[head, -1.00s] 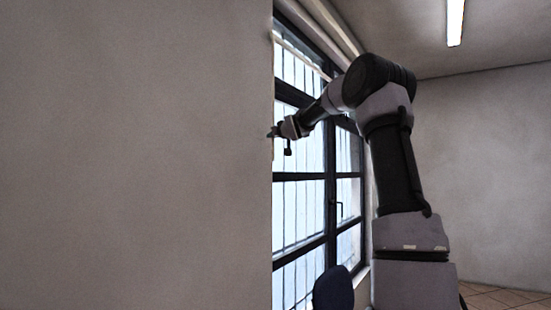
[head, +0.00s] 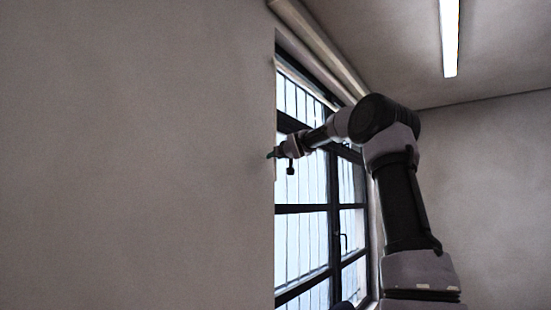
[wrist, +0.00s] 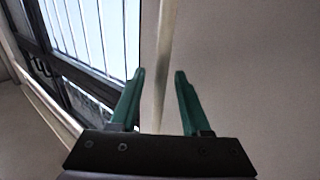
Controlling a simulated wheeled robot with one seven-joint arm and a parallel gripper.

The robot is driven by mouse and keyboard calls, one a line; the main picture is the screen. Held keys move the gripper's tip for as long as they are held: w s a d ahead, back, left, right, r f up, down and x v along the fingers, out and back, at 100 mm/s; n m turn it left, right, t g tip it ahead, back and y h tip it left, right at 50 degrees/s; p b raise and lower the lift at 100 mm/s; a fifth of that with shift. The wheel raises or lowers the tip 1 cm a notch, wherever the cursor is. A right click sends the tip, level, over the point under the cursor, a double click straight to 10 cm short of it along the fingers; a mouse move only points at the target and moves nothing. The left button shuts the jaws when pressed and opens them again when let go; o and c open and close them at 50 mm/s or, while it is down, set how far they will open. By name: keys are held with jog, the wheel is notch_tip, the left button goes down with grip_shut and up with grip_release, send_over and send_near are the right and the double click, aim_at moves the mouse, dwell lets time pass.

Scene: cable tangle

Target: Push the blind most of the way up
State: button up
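The blind appears as a pale beige roll (head: 318,47) along the top of the window in the head view; the window panes below it look uncovered. My gripper (head: 271,153) is in front of the window's left side, well below the roll, by the wall edge. In the wrist view my gripper (wrist: 160,76) has its two green fingers apart. A pale narrow strip (wrist: 161,40) runs between them; I cannot tell whether it is part of the blind or the wall edge. The fingers do not visibly pinch it.
The dark-framed window (head: 305,209) has bars outside and a handle (head: 343,241). A plain grey wall (head: 130,150) fills the left of the head view. A ceiling lamp (head: 449,38) is at the upper right. The back wall (head: 490,190) is clear.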

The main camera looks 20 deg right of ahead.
jog(key=shift+s, duration=0.1)
jog(key=s, duration=1)
jog(key=shift+s+d, duration=0.25)
jog(key=shift+d, duration=0.15)
dwell(0.3)
dwell(0.6)
